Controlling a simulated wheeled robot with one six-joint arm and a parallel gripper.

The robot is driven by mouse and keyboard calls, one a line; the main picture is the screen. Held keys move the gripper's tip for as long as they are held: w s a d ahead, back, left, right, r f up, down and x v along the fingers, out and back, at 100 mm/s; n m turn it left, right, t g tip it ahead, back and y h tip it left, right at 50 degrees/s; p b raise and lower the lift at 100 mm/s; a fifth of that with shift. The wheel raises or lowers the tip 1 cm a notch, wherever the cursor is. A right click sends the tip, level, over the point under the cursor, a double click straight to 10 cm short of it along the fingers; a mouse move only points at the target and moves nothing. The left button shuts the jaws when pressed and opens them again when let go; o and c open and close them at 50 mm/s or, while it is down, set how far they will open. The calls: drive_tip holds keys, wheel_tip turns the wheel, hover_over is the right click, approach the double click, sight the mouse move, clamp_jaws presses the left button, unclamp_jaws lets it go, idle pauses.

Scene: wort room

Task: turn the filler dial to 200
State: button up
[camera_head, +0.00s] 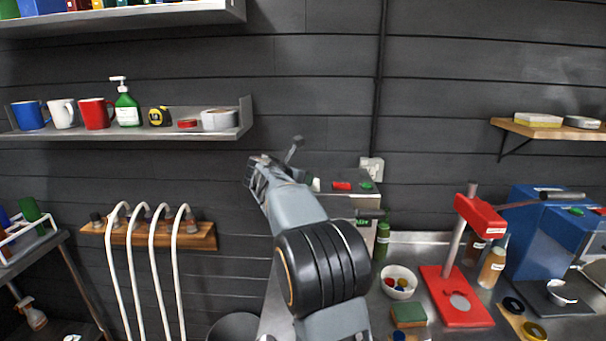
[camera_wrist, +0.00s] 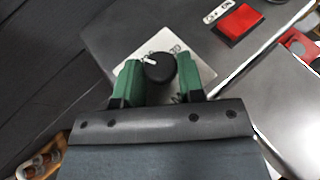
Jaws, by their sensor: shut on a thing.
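The filler dial (camera_wrist: 156,70) is a round black knob with a white pointer mark. In the wrist view it sits on a pale scale plate (camera_wrist: 196,58) with printed numbers, partly covered and too small to read for sure. The pointer aims to the upper left of that picture. My gripper (camera_wrist: 159,74) has its green fingers on both sides of the knob, shut on it. The filler (camera_head: 345,199) is a grey metal box behind my arm in the head view. My arm hides the dial there.
A red switch (camera_wrist: 240,22) lies on the filler beside the scale plate. In the head view, a green bottle (camera_head: 382,240), a white bowl (camera_head: 399,292) and a red press (camera_head: 456,309) stand to the right. Hoses (camera_head: 152,262) hang at left.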

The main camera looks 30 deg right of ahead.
drive_tip(key=g+p, duration=0.1)
drive_tip(key=m+g+p, duration=0.1)
drive_tip(key=m+p, duration=0.1)
drive_tip(key=shift+w+a+r+g, duration=0.1)
drive_tip(key=shift+w+r+g, duration=0.15)
drive_tip(key=shift+g, duration=0.15)
drive_tip(key=shift+w+f+m+g+h+p, duration=0.1)
drive_tip(key=shift+m+g+h+p, duration=0.05)
drive_tip(key=shift+m+g+p, duration=0.45)
drive_tip(key=shift+w+f+m+g+h+p, duration=0.1)
drive_tip(key=shift+m+g+h+p, duration=0.05)
drive_tip(key=shift+m+g+p, duration=0.45)
drive_tip(key=shift+m+g, duration=0.3)
drive_tip(key=o, duration=0.9)
drive_tip(key=shift+a, duration=0.1)
drive_tip(key=b+v, duration=0.1)
drive_tip(key=v, duration=1.2)
drive_tip(key=shift+a+r, duration=0.2)
drive_tip(key=shift+a, duration=0.05)
drive_tip(key=shift+w, duration=0.1)
